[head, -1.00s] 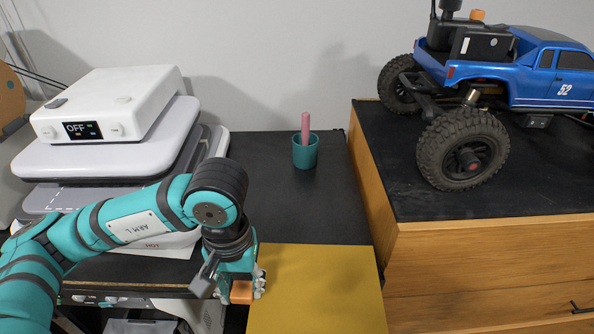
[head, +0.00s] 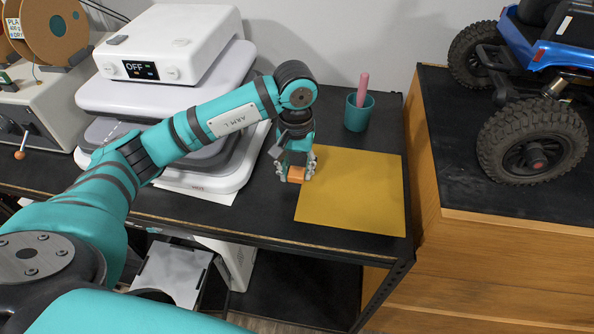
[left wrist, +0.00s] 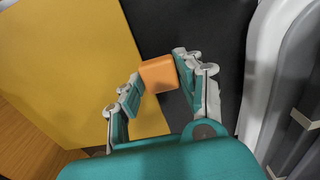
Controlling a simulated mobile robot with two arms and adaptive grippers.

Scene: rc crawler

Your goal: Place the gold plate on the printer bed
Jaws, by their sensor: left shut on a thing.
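The gold plate (head: 360,195) is a flat, roughly square sheet over the right end of the black table. I cannot tell whether it touches the tabletop. My left gripper (head: 297,172) is at its left edge, shut on an orange block (head: 296,175) there. The left wrist view shows the block (left wrist: 158,75) between the fingers (left wrist: 157,82), overlapping the edge of the gold plate (left wrist: 75,70). The block seems to be the plate's grip. I cannot pick out the printer bed with certainty. My right gripper is not in view.
A white machine reading OFF (head: 165,45) stands on stacked pale slabs left of the gripper. A teal cup (head: 358,112) with a pink stick stands behind the plate. A wooden cabinet (head: 500,240) bears a blue crawler (head: 560,45). Brown spools (head: 55,30) are far left.

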